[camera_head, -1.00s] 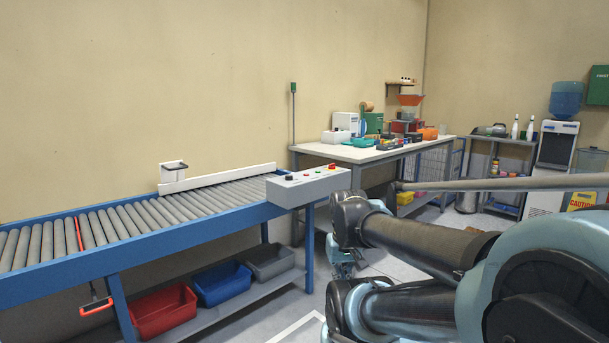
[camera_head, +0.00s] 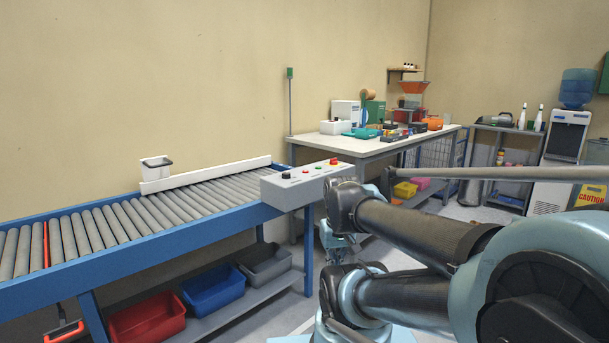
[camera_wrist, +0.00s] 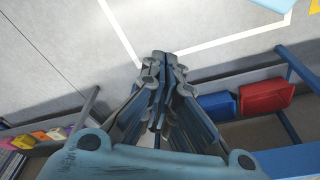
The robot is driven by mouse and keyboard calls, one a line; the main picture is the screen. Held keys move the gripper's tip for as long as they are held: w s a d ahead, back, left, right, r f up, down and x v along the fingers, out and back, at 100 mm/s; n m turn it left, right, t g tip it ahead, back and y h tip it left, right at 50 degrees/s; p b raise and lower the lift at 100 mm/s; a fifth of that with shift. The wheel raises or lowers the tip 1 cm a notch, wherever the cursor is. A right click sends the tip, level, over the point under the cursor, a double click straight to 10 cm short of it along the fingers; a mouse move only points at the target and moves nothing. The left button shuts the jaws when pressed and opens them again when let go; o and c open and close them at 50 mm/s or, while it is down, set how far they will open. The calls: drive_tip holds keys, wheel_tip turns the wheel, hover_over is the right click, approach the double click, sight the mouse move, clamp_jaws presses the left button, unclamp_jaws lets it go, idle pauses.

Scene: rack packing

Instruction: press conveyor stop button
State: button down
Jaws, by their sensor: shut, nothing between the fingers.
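The grey control box (camera_head: 300,190) sits at the right end of the roller conveyor (camera_head: 130,222), on its near edge. Which one is the stop button is not readable. My gripper (camera_wrist: 160,62) points down at the floor in the wrist view, with its fingers together and nothing between them.
Red (camera_head: 147,318) and blue (camera_head: 213,289) bins and a grey bin (camera_head: 264,263) stand on the shelf under the conveyor. A workbench (camera_head: 350,150) loaded with items stands behind the box. Grey floor lies below my gripper.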

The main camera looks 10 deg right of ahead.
drive_tip(key=w+d+r+n+t, duration=0.1)
drive_tip(key=w+r, duration=0.7)
drive_tip(key=w, duration=0.1)
wheel_tip(320, 180, up, 16)
drive_tip(key=n+t+h, duration=0.2)
drive_tip(key=n+t, duration=0.3)
drive_tip(key=t, duration=0.1)
hover_over(304, 171)
drive_tip(key=shift+w+a+f, duration=0.1)
drive_tip(key=shift+w, duration=0.2)
drive_tip(key=shift+f, duration=0.15)
drive_tip(key=shift+f, duration=4.3)
drive_tip(key=shift+s+f, duration=0.1)
drive_tip(key=shift+f, duration=0.6)
drive_tip(key=shift+r, duration=0.85)
